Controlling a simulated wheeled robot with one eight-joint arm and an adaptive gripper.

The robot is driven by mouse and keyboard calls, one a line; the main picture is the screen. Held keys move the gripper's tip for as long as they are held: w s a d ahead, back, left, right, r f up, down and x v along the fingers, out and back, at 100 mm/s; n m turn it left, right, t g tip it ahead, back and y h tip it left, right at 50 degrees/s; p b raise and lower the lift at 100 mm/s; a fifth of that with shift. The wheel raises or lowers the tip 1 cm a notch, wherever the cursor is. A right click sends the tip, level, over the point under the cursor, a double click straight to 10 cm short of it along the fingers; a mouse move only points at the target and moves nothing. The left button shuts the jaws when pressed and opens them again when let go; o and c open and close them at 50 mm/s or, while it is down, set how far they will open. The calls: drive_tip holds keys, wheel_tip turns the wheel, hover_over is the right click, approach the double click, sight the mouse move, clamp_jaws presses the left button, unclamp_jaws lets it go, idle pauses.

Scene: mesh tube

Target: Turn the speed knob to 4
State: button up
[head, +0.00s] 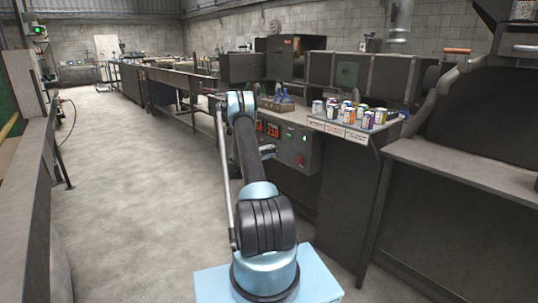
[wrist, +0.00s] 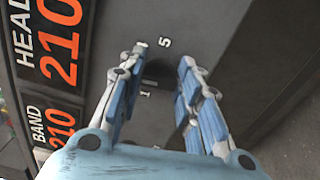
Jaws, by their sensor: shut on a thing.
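The speed knob (wrist: 158,72) is a dark round knob on a grey panel in the wrist view, partly covered by my fingers. White numerals stand around it; a 5 shows beyond it and a 1 nearer to me. Others are hidden, and I cannot read where the knob points. My gripper (wrist: 163,62), with blue-padded fingers, has one finger on each side of the knob and is shut on it. In the head view my arm reaches to the control panel (head: 292,147) and hides the knob.
Orange displays (wrist: 60,45) reading HEAD 210 and BAND 210 are left of the knob in the wrist view. In the head view, a shelf of several cans (head: 345,128) stands right of the panel. A dark bench (head: 465,165) is farther right. Open concrete floor (head: 125,190) lies left.

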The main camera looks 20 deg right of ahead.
drive_tip(key=m, duration=0.4)
drive_tip(key=shift+s+f+m, duration=0.1)
drive_tip(key=shift+f+m, duration=0.15)
drive_tip(key=shift+m, duration=0.05)
drive_tip(key=shift+f+m, duration=0.15)
drive_tip(key=shift+m, duration=2.15)
drive_tip(key=shift+c, duration=0.2)
drive_tip(key=o, duration=1.1)
drive_tip(key=v, duration=1.2)
